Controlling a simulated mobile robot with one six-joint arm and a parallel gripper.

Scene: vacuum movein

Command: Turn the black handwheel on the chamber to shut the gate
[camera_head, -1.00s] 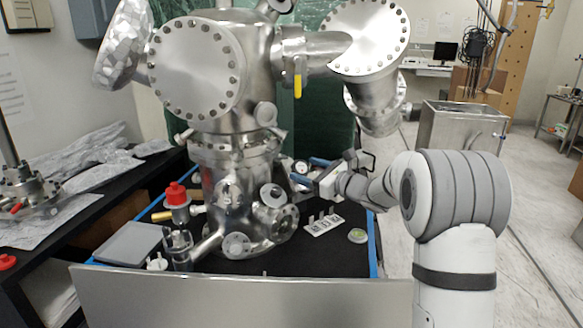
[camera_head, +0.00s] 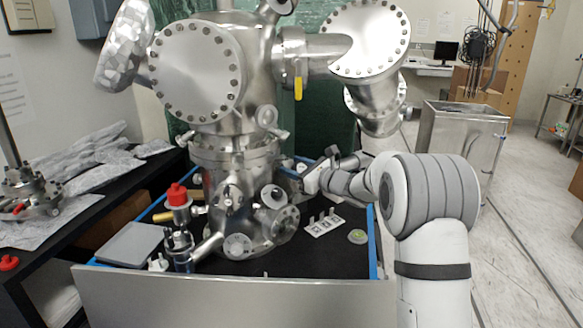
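The steel chamber (camera_head: 240,165) stands upright on a black, blue-edged cart top. My gripper (camera_head: 294,167) is at the chamber's right side, just below its wide middle flange. Its fingers reach left toward the chamber wall and are small and partly hidden there. I cannot tell whether they touch anything or how far apart they are. I cannot clearly make out the black handwheel; the area at my fingertips is crowded and partly covered by my gripper.
A white block with several upright pegs (camera_head: 324,223) and a small green-topped disc (camera_head: 357,236) lie below my wrist. A red-capped fitting (camera_head: 177,195) and grey lid (camera_head: 128,243) are at left. A yellow-handled valve (camera_head: 298,88) hangs above my gripper. Open floor lies right.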

